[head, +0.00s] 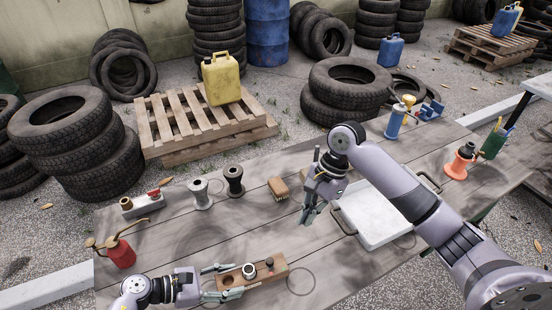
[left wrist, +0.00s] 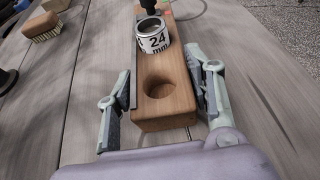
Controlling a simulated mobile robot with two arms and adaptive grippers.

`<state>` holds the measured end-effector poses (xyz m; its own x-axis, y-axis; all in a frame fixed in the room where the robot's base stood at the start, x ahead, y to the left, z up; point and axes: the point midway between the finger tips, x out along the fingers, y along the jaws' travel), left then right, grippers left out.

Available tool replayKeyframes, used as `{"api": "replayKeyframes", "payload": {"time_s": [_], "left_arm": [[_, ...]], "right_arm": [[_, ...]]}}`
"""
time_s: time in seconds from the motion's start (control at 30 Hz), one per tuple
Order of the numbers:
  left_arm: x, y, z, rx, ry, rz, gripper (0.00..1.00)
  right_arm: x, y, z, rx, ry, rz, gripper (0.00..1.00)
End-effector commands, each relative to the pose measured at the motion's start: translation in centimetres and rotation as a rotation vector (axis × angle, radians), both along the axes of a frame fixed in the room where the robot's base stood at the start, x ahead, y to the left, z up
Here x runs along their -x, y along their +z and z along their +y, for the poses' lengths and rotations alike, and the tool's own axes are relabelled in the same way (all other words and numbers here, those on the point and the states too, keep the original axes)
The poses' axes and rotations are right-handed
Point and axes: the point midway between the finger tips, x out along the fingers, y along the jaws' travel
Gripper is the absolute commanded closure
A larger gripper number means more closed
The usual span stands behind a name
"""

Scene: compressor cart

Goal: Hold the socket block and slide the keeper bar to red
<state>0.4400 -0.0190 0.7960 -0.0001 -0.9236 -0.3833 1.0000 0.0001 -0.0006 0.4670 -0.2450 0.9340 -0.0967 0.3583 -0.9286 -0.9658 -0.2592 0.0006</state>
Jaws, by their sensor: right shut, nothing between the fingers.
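The wooden socket block (head: 256,280) lies on the near part of the table and also shows in the left wrist view (left wrist: 172,112). It has an empty hole at the near end, a silver socket marked 24 mm (left wrist: 152,38), and a dark piece (head: 269,262) farther along. A dark strip, perhaps the keeper bar (left wrist: 133,62), runs along its left side. A small reddish patch (left wrist: 168,13) shows near its far end. My left gripper (head: 238,280) straddles the block, one finger per side; contact is unclear. My right gripper (head: 310,214) is shut and empty above the table, beyond the block.
A brush (head: 279,188), spools (head: 234,181), a red oil can (head: 120,253) and a small valve fitting (head: 142,203) stand beyond and left of the block. A pale tray (head: 376,217) lies right of my right gripper. Bare planks surround the block.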

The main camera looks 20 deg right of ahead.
Motion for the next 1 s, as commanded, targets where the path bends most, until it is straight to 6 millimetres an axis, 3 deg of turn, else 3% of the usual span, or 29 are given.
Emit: {"api": "replayKeyframes", "payload": {"time_s": [0.27,0.63,0.77,1.0], "left_arm": [[0.0,0.0,0.0,0.000,0.000,0.000,0.31],[0.0,0.1,0.4,-0.001,0.001,0.000,0.30],[-0.1,0.7,1.9,-0.003,0.002,-0.002,0.30],[0.0,2.6,6.7,-0.004,0.001,0.000,0.30]], "right_arm": [[0.0,0.0,0.0,0.000,0.000,0.000,1.00],[0.0,0.0,0.0,0.000,0.000,0.000,1.00],[0.0,0.0,0.0,0.000,0.000,0.000,1.00],[0.0,0.0,0.0,0.000,0.000,0.000,1.00]]}}
